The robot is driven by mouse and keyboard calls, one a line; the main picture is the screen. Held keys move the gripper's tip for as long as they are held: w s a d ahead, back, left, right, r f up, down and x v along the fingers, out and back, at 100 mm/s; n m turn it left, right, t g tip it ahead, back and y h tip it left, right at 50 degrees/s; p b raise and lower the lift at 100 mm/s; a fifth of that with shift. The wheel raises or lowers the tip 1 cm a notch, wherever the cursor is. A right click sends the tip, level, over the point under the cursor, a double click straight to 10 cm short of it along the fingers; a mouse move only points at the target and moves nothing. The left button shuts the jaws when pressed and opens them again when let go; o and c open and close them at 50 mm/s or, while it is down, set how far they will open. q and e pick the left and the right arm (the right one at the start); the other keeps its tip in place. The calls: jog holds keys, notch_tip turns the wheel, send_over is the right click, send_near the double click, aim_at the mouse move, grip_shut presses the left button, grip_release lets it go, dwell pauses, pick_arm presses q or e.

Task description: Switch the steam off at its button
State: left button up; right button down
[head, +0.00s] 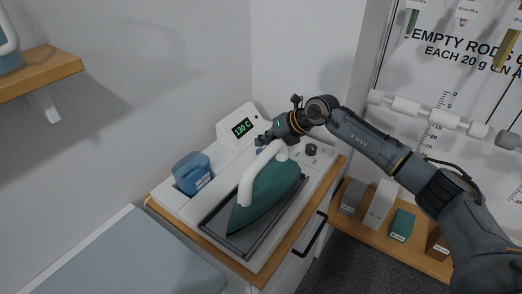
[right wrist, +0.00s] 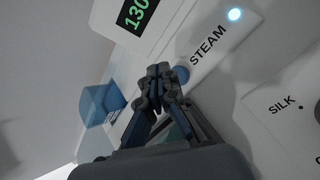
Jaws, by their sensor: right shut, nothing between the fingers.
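The iron station (head: 222,150) is white and shows a green 130 C display (head: 242,127); the display also shows in the right wrist view (right wrist: 137,13). A teal iron (head: 270,193) with a white handle rests on it. In the right wrist view a round blue button (right wrist: 182,75) sits beside the STEAM label (right wrist: 208,45), with a lit pale-blue lamp (right wrist: 235,14) beyond the word. My right gripper (head: 263,139) is shut and empty over the panel. Its fingertips (right wrist: 158,72) appear beside the button; I cannot tell whether they touch it. My left gripper is out of view.
A blue water tank (head: 192,173) stands left of the iron. A dark knob (head: 311,149) is to the right, near the SILK mark (right wrist: 282,105). An ironing board (head: 135,262) is at lower left. A shelf with blocks (head: 420,257) is at right.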

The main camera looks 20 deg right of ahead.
dwell(0.3)
jog(key=shift+f, duration=0.5)
jog(key=shift+f+b, duration=0.5)
dwell(0.5)
jog(key=shift+r, duration=0.15)
jog(key=shift+r+p, duration=0.7)
jog(key=shift+r, duration=0.1)
jog(key=shift+r, duration=0.1)
notch_tip(320, 180, up, 6)
jog(key=p, duration=0.4)
dwell(0.4)
